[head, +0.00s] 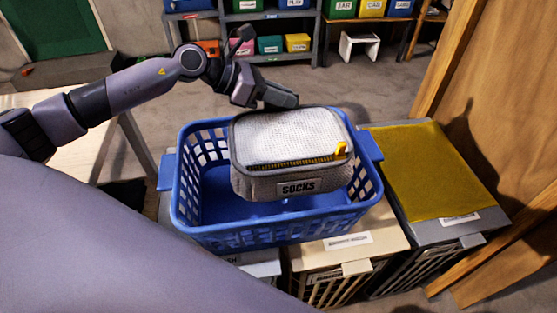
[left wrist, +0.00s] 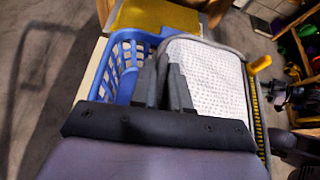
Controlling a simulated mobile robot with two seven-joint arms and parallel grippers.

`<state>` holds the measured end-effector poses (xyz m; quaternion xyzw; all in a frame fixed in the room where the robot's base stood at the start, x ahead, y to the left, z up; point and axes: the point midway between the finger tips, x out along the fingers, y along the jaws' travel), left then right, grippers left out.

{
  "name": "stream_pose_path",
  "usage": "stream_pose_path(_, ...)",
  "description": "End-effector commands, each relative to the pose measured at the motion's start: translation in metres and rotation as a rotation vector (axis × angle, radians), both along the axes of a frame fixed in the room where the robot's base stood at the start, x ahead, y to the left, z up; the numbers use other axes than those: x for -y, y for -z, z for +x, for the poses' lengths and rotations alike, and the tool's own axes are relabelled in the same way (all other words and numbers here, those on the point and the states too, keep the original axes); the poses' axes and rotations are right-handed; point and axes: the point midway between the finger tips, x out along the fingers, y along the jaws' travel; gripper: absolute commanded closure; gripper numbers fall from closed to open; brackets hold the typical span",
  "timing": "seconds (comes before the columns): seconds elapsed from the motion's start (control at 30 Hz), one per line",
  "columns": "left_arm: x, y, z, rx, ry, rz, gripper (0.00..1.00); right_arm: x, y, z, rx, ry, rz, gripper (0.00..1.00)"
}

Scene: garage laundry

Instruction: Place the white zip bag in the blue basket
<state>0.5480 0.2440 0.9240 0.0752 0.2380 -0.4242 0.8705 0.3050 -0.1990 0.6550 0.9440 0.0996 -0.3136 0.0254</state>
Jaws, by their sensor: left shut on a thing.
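The white zip bag (head: 295,135) has a white mesh top, grey sides, a yellow zip pull and a "SOCKS" label. My left gripper (head: 278,101) is shut on its back edge in the head view. The bag is over the right part of the blue basket (head: 195,215), within its opening, with bare basket floor showing at left. I cannot tell whether its underside touches the basket. In the left wrist view, my left gripper's fingers (left wrist: 165,82) are at the edge of the bag (left wrist: 205,75), with the basket (left wrist: 125,65) beside and beyond. My right gripper is not seen.
The basket stands on pale-topped bins (head: 350,245) with slatted fronts. A bin with a yellow top (head: 425,170) is close at right, beside a wooden panel (head: 495,120). Shelves with coloured boxes (head: 270,45) stand behind. Open floor lies between.

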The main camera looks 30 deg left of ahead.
Motion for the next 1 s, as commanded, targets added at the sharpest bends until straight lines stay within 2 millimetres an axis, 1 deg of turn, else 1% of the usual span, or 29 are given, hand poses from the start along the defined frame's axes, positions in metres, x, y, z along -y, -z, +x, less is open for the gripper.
stream_pose_path(0.03, 0.000, 0.017, -0.001, -0.007, -0.001, -0.003, 1.00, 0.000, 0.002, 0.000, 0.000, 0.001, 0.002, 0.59)
stream_pose_path(0.1, 0.001, 0.037, -0.001, -0.006, -0.001, -0.002, 1.00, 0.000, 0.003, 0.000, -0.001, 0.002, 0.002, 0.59)
stream_pose_path(0.2, 0.001, 0.063, 0.000, -0.006, -0.001, -0.003, 1.00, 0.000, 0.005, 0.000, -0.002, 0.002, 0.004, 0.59)
stream_pose_path(0.33, 0.001, 0.091, 0.000, -0.002, -0.001, -0.003, 1.00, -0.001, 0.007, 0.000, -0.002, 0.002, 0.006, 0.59)
stream_pose_path(0.4, 0.000, 0.100, 0.000, -0.001, -0.001, -0.002, 1.00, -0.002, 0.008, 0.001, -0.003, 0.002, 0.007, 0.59)
stream_pose_path(0.57, 0.000, 0.112, 0.000, 0.000, 0.000, -0.002, 1.00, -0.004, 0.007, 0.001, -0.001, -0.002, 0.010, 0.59)
stream_pose_path(0.7, 0.000, 0.134, 0.000, -0.002, -0.001, -0.003, 1.00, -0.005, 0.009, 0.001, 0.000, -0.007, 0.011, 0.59)
stream_pose_path(0.8, 0.000, 0.146, 0.000, 0.000, -0.001, -0.003, 1.00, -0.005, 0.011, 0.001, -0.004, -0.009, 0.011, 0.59)
stream_pose_path(0.9, 0.000, 0.151, 0.000, 0.002, -0.001, -0.001, 1.00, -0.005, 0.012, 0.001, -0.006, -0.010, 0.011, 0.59)
stream_pose_path(1.0, 0.000, 0.150, 0.000, 0.002, -0.001, -0.001, 1.00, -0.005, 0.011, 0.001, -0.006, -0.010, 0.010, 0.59)
